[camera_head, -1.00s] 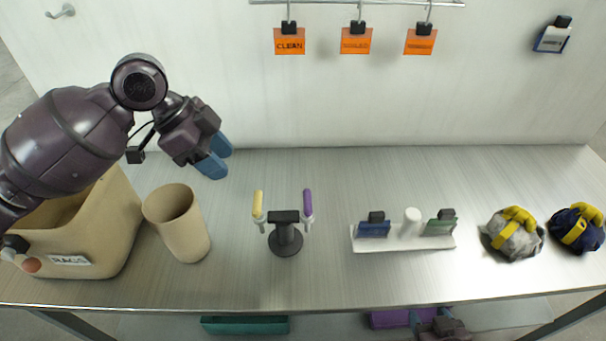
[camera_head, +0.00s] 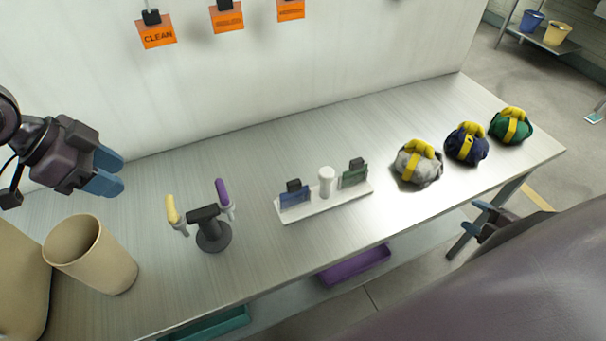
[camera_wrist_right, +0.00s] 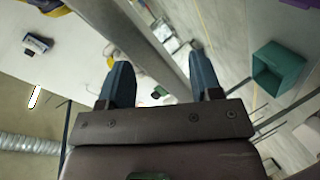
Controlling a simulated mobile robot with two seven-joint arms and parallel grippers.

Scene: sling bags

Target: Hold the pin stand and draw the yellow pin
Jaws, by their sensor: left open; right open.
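The pin stand (camera_head: 213,237) is black with a round base and a crossbar, standing upright on the bench. The yellow pin (camera_head: 172,209) hangs at the left end of its crossbar. A purple pin (camera_head: 223,192) is at the right end. My left gripper (camera_head: 112,172) is open and empty, above the bench to the left of the stand and apart from it. My right gripper (camera_head: 474,216) is at the bench's front right edge, far from the stand. In the right wrist view my right gripper (camera_wrist_right: 162,82) is open with nothing between its fingers.
A tan cup (camera_head: 90,262) stands left of the stand. A white rack (camera_head: 325,200) with blue and green clips is to its right. Grey (camera_head: 418,168), navy (camera_head: 466,148) and green (camera_head: 511,128) bags sit further right. Orange tags (camera_head: 157,31) hang on the wall.

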